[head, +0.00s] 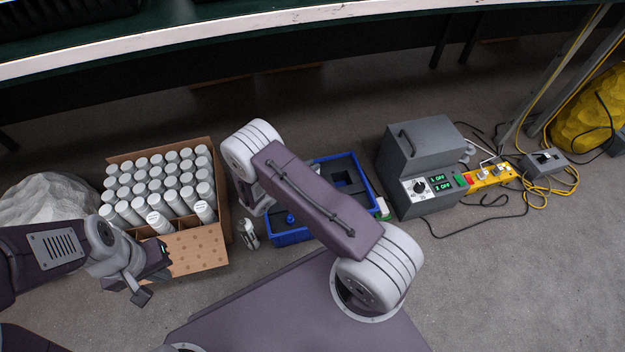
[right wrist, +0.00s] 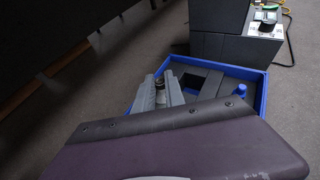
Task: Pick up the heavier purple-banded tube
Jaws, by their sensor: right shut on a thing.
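White-capped tubes (head: 168,178) stand packed in a cardboard box (head: 225,212) at left in the head view. I make out no purple band on any of them. My left gripper (head: 150,272) is open and empty at the box's front edge. My right gripper (right wrist: 160,95) shows in the right wrist view, its grey fingers shut on a small dark, metallic tube-like thing (right wrist: 160,82). Any band on that thing is too small to tell. In the head view my own right arm hides most of this gripper.
A blue tray (head: 290,238) with dark inserts and a blue knob (head: 291,218) lies partly under my right arm; its rim also shows in the right wrist view (right wrist: 265,92). A grey device (head: 425,150) with a dial and green displays stands at right, with cables and a yellow strip (head: 490,175).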

